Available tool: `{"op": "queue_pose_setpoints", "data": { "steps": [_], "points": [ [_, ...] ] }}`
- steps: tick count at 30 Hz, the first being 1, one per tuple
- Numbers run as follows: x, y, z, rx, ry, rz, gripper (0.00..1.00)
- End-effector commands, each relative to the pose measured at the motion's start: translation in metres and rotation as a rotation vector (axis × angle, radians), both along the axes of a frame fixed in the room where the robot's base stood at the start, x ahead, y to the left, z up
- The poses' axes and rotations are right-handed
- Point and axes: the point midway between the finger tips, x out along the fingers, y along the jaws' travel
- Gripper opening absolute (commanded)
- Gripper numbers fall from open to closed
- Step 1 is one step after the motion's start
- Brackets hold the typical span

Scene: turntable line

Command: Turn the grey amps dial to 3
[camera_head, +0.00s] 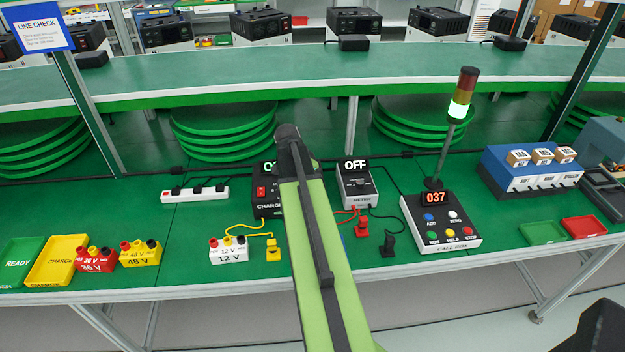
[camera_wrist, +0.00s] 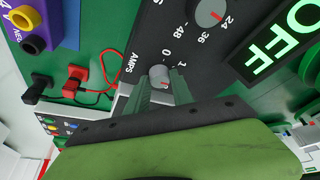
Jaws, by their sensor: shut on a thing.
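The small grey amps dial (camera_wrist: 159,74) sits on a dark panel (camera_wrist: 135,40) in the wrist view, beside the word AMPS. My gripper (camera_wrist: 158,84) is shut on it, with one green finger on each side. The marks 0 and 1 show near the dial; the other marks are hidden by my fingers and wrist. A trace of red shows on the dial, but I cannot read its setting. In the head view my arm hides the gripper and dial.
A larger grey dial (camera_wrist: 208,11) and a lit OFF display (camera_wrist: 288,38) lie close to my fingers. Red (camera_wrist: 78,74) and black (camera_wrist: 36,88) plugs stand nearby.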

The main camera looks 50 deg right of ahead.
Motion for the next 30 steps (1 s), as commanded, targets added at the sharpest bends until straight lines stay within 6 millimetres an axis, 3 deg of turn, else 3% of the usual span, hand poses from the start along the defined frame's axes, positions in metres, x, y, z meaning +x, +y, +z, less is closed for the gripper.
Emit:
{"op": "queue_pose_setpoints", "data": {
  "steps": [18,30],
  "points": [
    [0.0029,-0.0033,-0.0002,-0.001,0.004,-0.581,0.00],
    [0.0024,-0.0036,-0.0002,-0.001,0.004,-0.853,0.00]
  ]
}}
